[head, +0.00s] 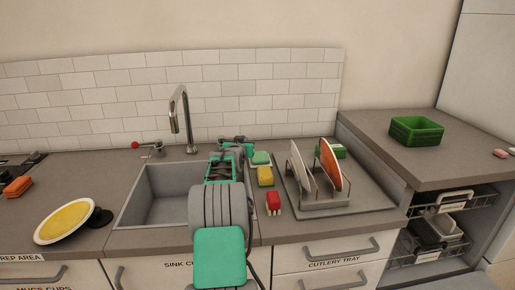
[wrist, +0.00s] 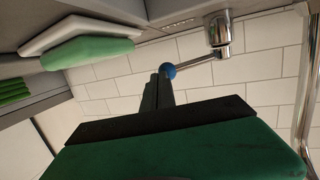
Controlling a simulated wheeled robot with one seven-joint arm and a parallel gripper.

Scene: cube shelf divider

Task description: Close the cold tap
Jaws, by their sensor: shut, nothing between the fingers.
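The cold tap's lever (wrist: 195,62) shows in the wrist view, with a blue ball knob (wrist: 168,71) at its end and a metal body (wrist: 218,28) at the other. The lever sticks out sideways from the body. My gripper (wrist: 158,78) is shut and empty, its fingertips right beside the blue knob; I cannot tell whether they touch. In the head view my gripper (head: 236,143) is at the back of the counter, right of the tall faucet (head: 180,108). My arm hides the cold tap there. The red-knobbed hot tap (head: 136,145) stands left of the faucet.
The sink basin (head: 160,198) lies left of my arm. Right of it are a green sponge (head: 261,158), a yellow item (head: 265,176), a red item (head: 273,201) and a dish rack with plates (head: 328,205). The tiled wall (head: 110,95) is close behind the gripper.

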